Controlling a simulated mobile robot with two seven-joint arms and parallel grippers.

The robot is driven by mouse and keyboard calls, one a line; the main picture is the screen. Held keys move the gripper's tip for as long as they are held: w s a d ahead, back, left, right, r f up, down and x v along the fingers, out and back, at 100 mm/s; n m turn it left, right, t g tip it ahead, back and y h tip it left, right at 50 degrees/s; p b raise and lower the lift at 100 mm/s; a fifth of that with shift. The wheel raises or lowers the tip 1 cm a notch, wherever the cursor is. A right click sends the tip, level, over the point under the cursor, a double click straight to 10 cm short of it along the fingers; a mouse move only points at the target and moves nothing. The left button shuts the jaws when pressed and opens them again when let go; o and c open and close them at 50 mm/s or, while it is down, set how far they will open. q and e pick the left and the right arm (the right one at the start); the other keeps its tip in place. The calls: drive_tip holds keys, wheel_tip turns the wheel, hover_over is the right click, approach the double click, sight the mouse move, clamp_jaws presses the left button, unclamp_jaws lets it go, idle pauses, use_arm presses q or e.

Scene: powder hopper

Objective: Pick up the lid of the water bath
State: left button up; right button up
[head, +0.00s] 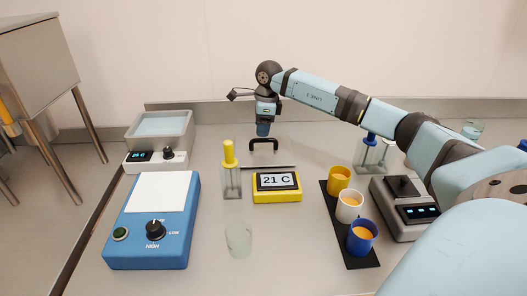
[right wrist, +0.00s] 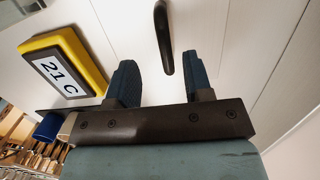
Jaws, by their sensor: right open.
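The water bath lid (head: 285,162) is a flat pale plate with a dark arched handle (head: 264,142), lying on the bench behind the yellow display. The handle also shows in the right wrist view (right wrist: 162,38). The water bath (head: 158,124), a grey basin with a control front, stands uncovered at the left. My right gripper (head: 263,131) points down just above the handle. Its two fingers are apart in the right wrist view (right wrist: 163,75), with the handle ahead of the gap and nothing between them. My left gripper is not in view.
The yellow "21 C" display (head: 277,187) sits just in front of the lid. A blue hotplate (head: 155,220) is front left.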

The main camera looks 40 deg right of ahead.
sight(264, 146)
drive_tip(key=f, duration=0.5)
drive_tip(key=shift+d, duration=0.4)
clamp_jaws()
